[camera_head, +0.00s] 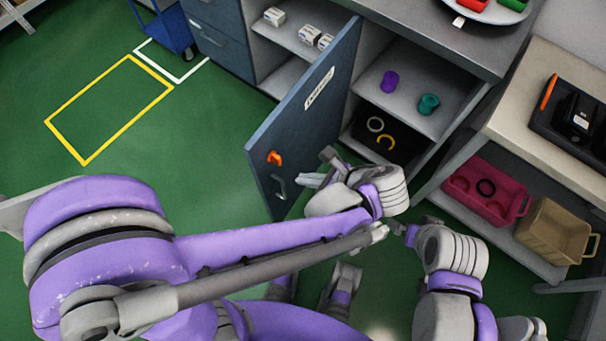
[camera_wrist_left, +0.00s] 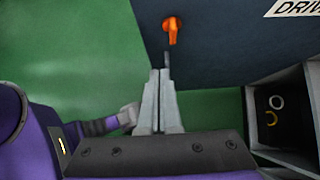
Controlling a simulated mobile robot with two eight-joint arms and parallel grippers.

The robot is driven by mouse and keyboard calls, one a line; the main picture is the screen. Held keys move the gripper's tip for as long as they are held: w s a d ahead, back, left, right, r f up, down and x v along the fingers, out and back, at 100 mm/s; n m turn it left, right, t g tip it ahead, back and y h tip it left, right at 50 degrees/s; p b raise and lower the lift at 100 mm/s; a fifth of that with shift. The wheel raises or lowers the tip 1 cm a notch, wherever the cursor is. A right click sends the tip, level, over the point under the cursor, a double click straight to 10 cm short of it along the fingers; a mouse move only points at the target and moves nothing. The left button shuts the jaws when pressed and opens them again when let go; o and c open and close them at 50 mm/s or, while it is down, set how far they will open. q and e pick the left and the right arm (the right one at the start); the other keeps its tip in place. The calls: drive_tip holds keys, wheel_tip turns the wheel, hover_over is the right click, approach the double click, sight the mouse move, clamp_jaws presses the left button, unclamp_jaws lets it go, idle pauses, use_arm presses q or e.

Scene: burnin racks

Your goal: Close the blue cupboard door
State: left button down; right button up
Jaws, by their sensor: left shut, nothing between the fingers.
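The blue cupboard door (camera_head: 305,110) stands open, jutting out from the cabinet front. Its visible face carries a white label, an orange knob (camera_head: 274,158) and a grey handle (camera_head: 279,187). My left gripper (camera_head: 306,180) is shut and empty, on the side of this face, close to the handle. In the left wrist view, the shut fingers (camera_wrist_left: 160,76) point at the door (camera_wrist_left: 220,50) just below the orange knob (camera_wrist_left: 172,27). The handle is mostly hidden behind the fingertips; I cannot tell if they touch. My right gripper (camera_head: 402,231) is low and right of the door; its jaws are unclear.
Shelves left of the door hold white boxes (camera_head: 275,16). The shelf at right holds a purple part (camera_head: 390,81) and a teal part (camera_head: 428,104). A side bench carries a pink bin (camera_head: 486,187) and a tan bin (camera_head: 553,230).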

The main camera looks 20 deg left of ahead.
sight(266, 168)
use_arm(q)
drive_tip(key=shift+w+a+f+b, duration=0.25)
drive_tip(key=shift+w+a+f, duration=0.2)
drive_tip(key=shift+a+f, duration=0.75)
drive_tip(key=shift+w+a+f+b, duration=0.25)
drive_tip(key=shift+w+a+f, duration=0.3)
drive_tip(key=shift+a, duration=1.25)
drive_tip(key=shift+w+a+f+b, duration=0.3)
drive_tip(key=shift+a+f, duration=0.65)
drive_tip(key=shift+a, duration=0.55)
drive_tip(key=shift+a, duration=0.1)
